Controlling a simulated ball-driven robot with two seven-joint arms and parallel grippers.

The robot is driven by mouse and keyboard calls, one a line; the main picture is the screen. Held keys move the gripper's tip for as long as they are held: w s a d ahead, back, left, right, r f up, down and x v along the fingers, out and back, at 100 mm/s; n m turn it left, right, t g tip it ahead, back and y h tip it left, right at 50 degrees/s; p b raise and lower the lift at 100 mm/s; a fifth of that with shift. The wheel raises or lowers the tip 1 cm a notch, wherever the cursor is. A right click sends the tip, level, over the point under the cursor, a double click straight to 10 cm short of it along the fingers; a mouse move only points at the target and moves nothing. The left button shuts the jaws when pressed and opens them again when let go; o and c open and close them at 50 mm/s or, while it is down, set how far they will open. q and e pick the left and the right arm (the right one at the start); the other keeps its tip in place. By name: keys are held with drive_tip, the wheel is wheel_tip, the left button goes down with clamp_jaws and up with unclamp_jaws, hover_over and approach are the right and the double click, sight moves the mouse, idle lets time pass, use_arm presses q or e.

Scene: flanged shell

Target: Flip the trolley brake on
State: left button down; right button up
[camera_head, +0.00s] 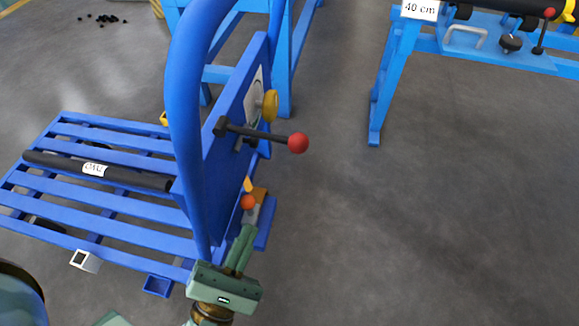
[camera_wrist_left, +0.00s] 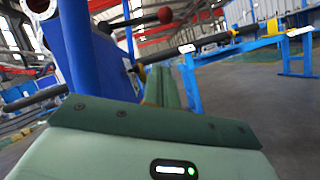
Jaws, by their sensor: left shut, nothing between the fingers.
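The blue trolley (camera_head: 105,210) stands at the left in the head view, with a slatted deck and an upright panel. A black lever (camera_head: 262,135) with a red ball knob (camera_head: 298,143) sticks out to the right from the panel. Lower down, an orange ball (camera_head: 248,202) sits beside an orange and grey fitting near the panel's foot. I cannot tell for sure which is the brake. My left gripper (camera_head: 246,232) is shut and empty, its fingertips just below the orange ball; contact is unclear. Its fingers (camera_wrist_left: 170,85) also show in the left wrist view. My right gripper is not in view.
A curved blue handle tube (camera_head: 184,110) rises close to my left gripper. A black labelled bar (camera_head: 60,168) lies on the trolley deck. A blue stand (camera_head: 390,80) with a "40 cm" sign (camera_head: 420,9) is at the upper right. The floor right of the trolley is clear.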

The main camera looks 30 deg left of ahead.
sight(263, 137)
use_arm(q)
drive_tip(key=d+r+p+x, duration=0.1)
drive_tip(key=r+p+x, duration=0.1)
drive_tip(key=x, duration=1)
drive_tip(key=shift+d+r+p, duration=0.2)
drive_tip(key=shift+d+p, duration=0.05)
drive_tip(key=shift+p, duration=0.6)
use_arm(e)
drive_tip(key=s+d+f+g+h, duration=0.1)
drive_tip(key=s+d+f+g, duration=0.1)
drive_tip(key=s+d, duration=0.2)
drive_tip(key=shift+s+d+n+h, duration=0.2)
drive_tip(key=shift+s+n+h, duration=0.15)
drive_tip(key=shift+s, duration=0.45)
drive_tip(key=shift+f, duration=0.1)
